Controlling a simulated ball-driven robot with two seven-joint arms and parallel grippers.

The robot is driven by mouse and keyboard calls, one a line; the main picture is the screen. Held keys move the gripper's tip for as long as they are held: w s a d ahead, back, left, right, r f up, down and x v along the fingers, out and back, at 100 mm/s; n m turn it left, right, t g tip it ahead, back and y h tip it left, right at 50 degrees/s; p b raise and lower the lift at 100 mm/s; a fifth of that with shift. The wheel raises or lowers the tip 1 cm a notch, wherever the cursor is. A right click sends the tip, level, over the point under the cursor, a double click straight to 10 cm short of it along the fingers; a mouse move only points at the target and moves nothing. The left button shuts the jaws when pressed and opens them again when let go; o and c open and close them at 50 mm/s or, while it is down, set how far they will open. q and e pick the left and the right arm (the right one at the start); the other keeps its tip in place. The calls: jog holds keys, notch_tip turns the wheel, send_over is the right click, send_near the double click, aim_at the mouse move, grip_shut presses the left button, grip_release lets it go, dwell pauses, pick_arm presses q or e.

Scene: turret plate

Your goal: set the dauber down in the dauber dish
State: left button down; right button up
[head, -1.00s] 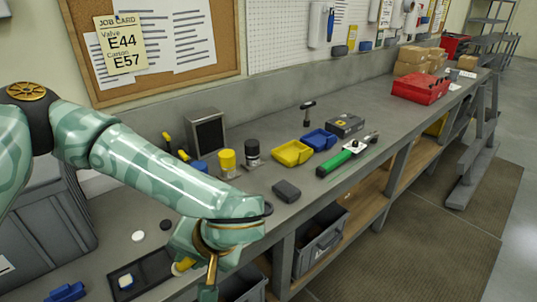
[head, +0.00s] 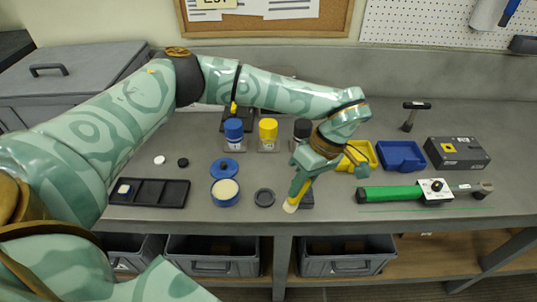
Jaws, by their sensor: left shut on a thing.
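My left gripper (head: 299,184) is shut on the dauber, fingers pointing down. The dauber (head: 291,207) shows a yellow shaft and a pale cream tip, tilted with the tip down and to the left. Its upper part is hidden by the gripper. A small round dark dish (head: 264,198), which looks like the dauber dish, sits on the bench just left of the tip; the tip is not over it. A dark block (head: 307,201) lies right beside or behind the tip; I cannot tell whether they touch. My right gripper is not in view.
An open blue tin (head: 225,192) with cream filling stands left of the dish, its blue lid (head: 225,168) behind. A black tray (head: 149,192) is farther left. Blue and yellow bins (head: 400,156) (head: 358,154) and a green-handled tool (head: 390,193) are at right.

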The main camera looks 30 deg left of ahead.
pick_arm(q)
jog(key=w+a+n+h+p, duration=0.1)
jog(key=w+n+h, duration=0.1)
jog(key=n, duration=0.4)
pick_arm(e)
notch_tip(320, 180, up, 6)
jog(key=p, duration=0.4)
pick_arm(q)
jog(key=n+t+b, duration=0.4)
jog(key=n, duration=1.6)
send_over(265, 199)
notch_tip(265, 199, down, 11)
jog(key=shift+w+r+h, duration=0.15)
jog(key=shift+r+h, duration=0.05)
jog(key=shift+h, duration=0.1)
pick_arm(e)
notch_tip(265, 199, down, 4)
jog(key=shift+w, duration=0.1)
pick_arm(q)
jog(key=shift+a+f, duration=0.1)
jog(key=shift+f, duration=0.05)
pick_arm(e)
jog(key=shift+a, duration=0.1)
pick_arm(q)
jog(key=shift+f+b, duration=0.3)
jog(key=shift+f, duration=0.3)
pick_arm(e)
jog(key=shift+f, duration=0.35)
pick_arm(q)
jog(key=shift+f, duration=0.1)
